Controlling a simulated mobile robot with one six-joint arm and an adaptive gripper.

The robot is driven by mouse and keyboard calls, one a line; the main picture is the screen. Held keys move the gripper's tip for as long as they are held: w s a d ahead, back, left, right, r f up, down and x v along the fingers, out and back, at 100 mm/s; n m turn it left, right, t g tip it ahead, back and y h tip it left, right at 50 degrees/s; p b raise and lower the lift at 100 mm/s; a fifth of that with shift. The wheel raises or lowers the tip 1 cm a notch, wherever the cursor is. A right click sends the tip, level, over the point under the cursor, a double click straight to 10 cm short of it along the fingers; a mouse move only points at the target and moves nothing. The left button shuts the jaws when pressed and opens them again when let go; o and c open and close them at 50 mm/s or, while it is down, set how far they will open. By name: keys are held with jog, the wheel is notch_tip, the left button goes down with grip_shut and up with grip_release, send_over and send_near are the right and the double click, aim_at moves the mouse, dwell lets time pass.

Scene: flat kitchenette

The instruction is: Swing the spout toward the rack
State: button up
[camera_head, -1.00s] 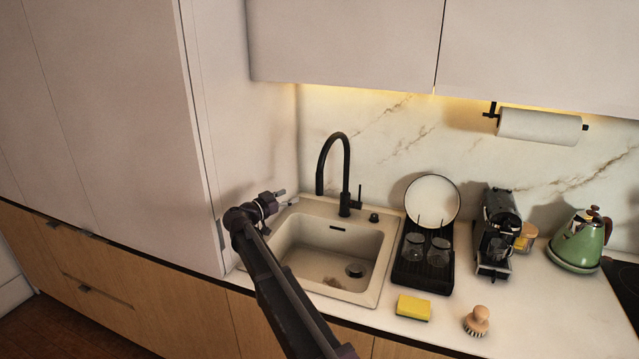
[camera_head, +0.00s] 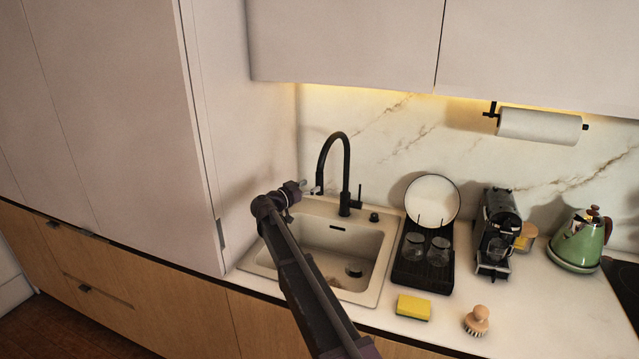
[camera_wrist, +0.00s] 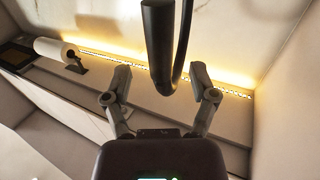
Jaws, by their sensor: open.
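The black faucet has a tall arched spout (camera_head: 333,137), with its free end hanging down over the left back part of the sink (camera_head: 375,285). In the wrist view the spout (camera_wrist: 158,45) comes down from the top, with its lower end between the spread fingers' lines. My gripper (camera_head: 311,187) is open, close beside the spout's free end on its left. In the wrist view my gripper's two fingers (camera_wrist: 160,85) stand on either side of the spout; I cannot tell contact. The black dish rack (camera_head: 408,277) stands right of the sink, holding a plate and glasses.
A side lever (camera_head: 360,196) rises right of the faucet stem. A tall cabinet wall (camera_head: 212,150) stands close left of my gripper. A yellow sponge (camera_head: 413,307), a brush (camera_head: 477,320), a coffee machine (camera_head: 497,230) and a green kettle (camera_head: 580,240) are on the counter.

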aim_at(319, 182)
jog(key=shift+x, duration=2.35)
grip_shut()
